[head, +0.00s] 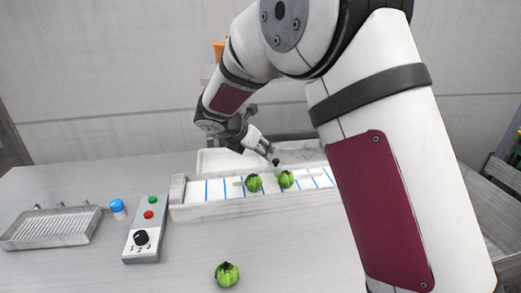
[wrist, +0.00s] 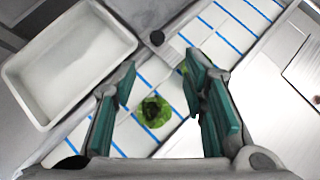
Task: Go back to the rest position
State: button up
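My gripper (head: 262,147) hangs over the back edge of a white conveyor belt with blue stripes (head: 213,190). In the wrist view my gripper (wrist: 160,95) has its teal-padded fingers wide apart, with nothing held between them. Below it, one green vegetable (wrist: 152,111) lies on the belt and shows in the gap between the fingers. A second one is partly hidden behind the right finger. In the head view the two green vegetables, a left one (head: 254,183) and a right one (head: 286,179), sit on the belt. A third green vegetable (head: 227,274) lies on the table in front.
A white tray (wrist: 68,62) lies behind the belt. A control box (head: 146,230) with a green button, a red button and a black knob stands left of the belt. A blue-capped jar (head: 117,209) and a ribbed metal tray (head: 50,228) are further left. The front table is mostly clear.

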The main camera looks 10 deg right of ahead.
jog(key=s+d+r+m+g+y, duration=0.1)
jog(key=s+d+r+m, duration=0.3)
jog(key=s, duration=0.3)
jog(key=s+d+r+m+g, duration=0.1)
jog(key=s+d+r+m, duration=0.15)
jog(key=s+m, duration=0.35)
jog(key=s+d+r+m+y, duration=0.1)
jog(key=s+d+r+m, duration=0.3)
jog(key=s, duration=0.4)
jog(key=s+a+m+y, duration=0.1)
jog(key=s+m+y, duration=0.1)
jog(key=s+m, duration=0.4)
jog(key=s+a+f+m+y, duration=0.1)
jog(key=s+m, duration=0.6)
jog(key=s, duration=0.7)
jog(key=shift+s+a+y, duration=0.25)
jog(key=shift+a+y, duration=0.3)
jog(key=shift+y, duration=0.15)
